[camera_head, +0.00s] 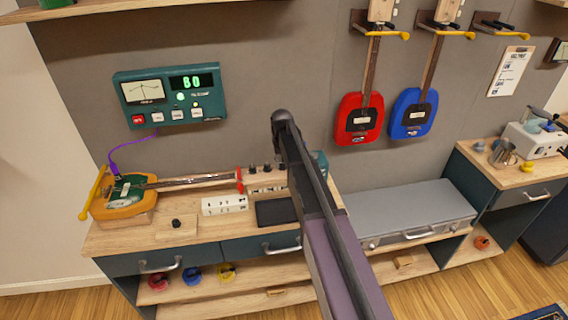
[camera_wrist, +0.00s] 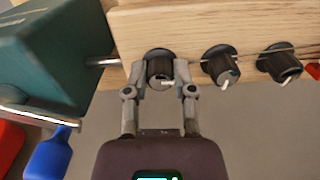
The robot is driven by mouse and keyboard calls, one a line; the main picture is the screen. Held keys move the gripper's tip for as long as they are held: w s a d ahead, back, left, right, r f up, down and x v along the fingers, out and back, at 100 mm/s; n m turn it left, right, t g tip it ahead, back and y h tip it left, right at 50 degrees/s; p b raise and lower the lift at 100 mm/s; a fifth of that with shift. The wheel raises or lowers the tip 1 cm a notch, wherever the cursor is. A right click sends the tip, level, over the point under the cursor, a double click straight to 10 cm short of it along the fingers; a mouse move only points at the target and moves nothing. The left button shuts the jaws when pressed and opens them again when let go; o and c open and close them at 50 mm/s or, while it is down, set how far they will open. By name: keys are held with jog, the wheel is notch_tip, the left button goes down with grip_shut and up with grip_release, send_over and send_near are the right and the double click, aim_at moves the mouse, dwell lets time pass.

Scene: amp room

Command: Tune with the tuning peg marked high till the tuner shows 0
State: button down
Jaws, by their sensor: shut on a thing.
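The tuner (camera_head: 170,97) is a green wall box with a needle dial and a lit green display (camera_head: 191,81) that looks like "80"; its first character could be a B. The orange and green stringed instrument (camera_head: 127,204) lies on the bench, its neck pointing right. In the wrist view, three black pegs with white pointers sit in a row on the wooden headstock (camera_wrist: 190,22). My gripper (camera_wrist: 161,76) is shut on the leftmost peg (camera_wrist: 160,68). The middle peg (camera_wrist: 221,66) and right peg (camera_wrist: 281,62) are free. I cannot read any peg marking.
A teal box (camera_wrist: 50,50) stands close left of the held peg, joined by a metal rod. A white block (camera_head: 224,205) and a dark pad (camera_head: 275,212) lie on the bench. Red (camera_head: 359,118) and blue (camera_head: 411,113) guitars hang on the wall.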

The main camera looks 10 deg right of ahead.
jog(key=shift+w, duration=0.2)
jog(key=shift+c, duration=2.2)
grip_release()
jog(key=shift+s, duration=0.1)
jog(key=shift+s, duration=0.15)
jog(key=s, duration=2.9)
jog(key=shift+d, duration=0.3)
